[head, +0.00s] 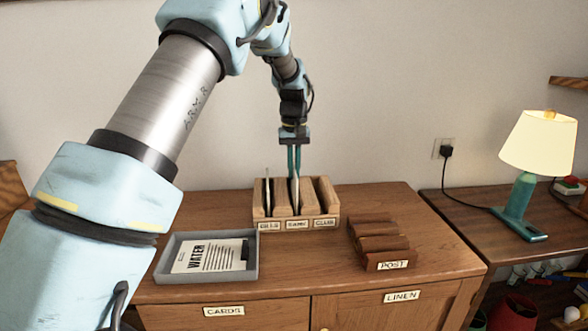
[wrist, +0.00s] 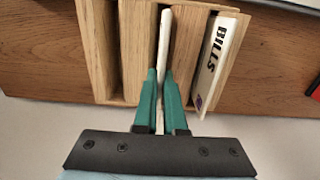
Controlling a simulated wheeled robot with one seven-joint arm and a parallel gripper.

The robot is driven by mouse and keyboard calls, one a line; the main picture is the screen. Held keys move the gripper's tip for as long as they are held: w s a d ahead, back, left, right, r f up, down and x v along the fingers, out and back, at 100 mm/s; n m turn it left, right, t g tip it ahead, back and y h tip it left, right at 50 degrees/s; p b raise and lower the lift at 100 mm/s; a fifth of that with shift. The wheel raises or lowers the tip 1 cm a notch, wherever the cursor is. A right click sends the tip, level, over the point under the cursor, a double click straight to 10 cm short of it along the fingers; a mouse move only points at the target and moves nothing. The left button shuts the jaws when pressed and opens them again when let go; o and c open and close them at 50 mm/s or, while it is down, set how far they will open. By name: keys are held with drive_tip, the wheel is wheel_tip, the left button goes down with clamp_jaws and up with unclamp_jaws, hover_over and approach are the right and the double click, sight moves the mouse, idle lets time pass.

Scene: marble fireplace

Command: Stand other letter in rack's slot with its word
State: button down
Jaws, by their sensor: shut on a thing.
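The wooden letter rack (head: 327,194) stands on the cabinet with three slots. Its left label reads BILLS and its right one CLUB; the middle label is too small to read surely. My gripper (head: 294,172) points down over the middle slot, shut on a pale letter (head: 295,196). The letter is upright, edge-on, with its lower part in the middle slot; its word is hidden. In the wrist view it shows as a white edge (wrist: 163,45) between the green fingers. Another letter, marked BILLS (wrist: 218,57), leans in the BILLS slot. The CLUB slot is empty.
A brown stepped holder labelled POST (head: 378,243) stands right of the rack. A lamp (head: 527,180) is on the right side table. The cabinet's back right is clear.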

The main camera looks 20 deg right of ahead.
drive_tip(key=shift+f+b, duration=0.4)
drive_tip(key=shift+f, duration=0.85)
drive_tip(key=c, duration=0.9)
unclamp_jaws()
drive_tip(key=shift+r, duration=0.1)
drive_tip(key=shift+r+p, duration=3.45)
drive_tip(key=shift+r, duration=1.05)
